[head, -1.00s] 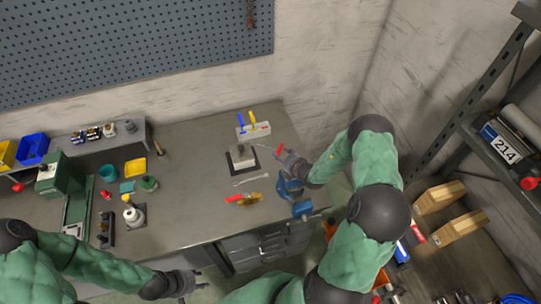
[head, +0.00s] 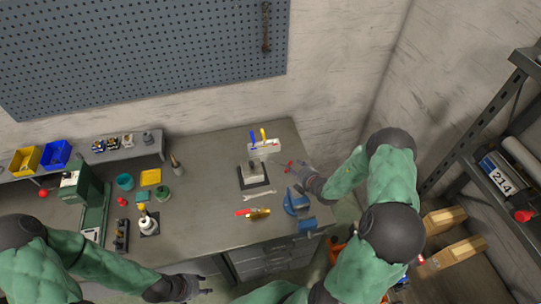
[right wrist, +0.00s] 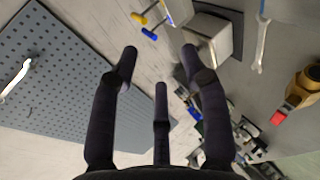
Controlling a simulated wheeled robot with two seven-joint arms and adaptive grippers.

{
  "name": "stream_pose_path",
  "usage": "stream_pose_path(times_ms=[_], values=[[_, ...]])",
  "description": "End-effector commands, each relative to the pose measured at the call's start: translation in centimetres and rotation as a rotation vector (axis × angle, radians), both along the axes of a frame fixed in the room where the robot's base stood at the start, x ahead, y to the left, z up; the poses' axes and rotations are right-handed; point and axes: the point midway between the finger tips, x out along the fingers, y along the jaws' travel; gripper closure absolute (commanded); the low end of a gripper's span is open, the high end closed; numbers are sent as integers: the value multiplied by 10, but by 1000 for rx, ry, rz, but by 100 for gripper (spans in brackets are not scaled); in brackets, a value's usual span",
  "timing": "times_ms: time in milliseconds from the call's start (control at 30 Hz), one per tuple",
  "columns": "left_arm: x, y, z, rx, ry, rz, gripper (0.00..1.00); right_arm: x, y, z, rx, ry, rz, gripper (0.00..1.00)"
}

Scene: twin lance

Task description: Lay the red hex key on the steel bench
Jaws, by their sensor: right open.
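The red hex key (head: 289,165) shows in the head view as a small red handle right at the fingertips of my right gripper (head: 295,167), over the bench's right end. I cannot tell whether it touches the fingers or lies on the steel bench (head: 205,205). In the right wrist view my right gripper (right wrist: 158,65) has its fingers spread, with nothing seen between them; the red hex key cannot be made out there. My left gripper (head: 202,283) looks open and empty, off the bench's front edge.
A pale block (head: 266,149) holds a blue and a yellow hex key. Near it are a metal block on a dark base (head: 252,176), a wrench (head: 260,195), a brass valve with a red handle (head: 258,214) and a blue vise (head: 296,203). The middle bench is clear.

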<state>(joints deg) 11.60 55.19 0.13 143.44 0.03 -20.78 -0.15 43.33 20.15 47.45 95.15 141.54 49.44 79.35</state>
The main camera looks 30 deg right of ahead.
Motion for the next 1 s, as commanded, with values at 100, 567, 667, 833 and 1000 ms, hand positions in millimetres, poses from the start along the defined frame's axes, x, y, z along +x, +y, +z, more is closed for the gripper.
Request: stream_pose_path(times_ms=[100,567,667,833,1000], values=[[0,0,-2,0,1,0,60,0,1,-3,1,1,0,54],[0,0,-2,0,1,0,60,-41,132,-40,-216,131,657,54],[0,0,-2,0,1,0,60,-74,176,-52,-332,144,953,54],[0,0,-2,0,1,0,60,-136,225,-69,-551,96,1451,54],[0,0,-2,0,1,0,60,-194,247,-82,-795,-45,1927,54]])
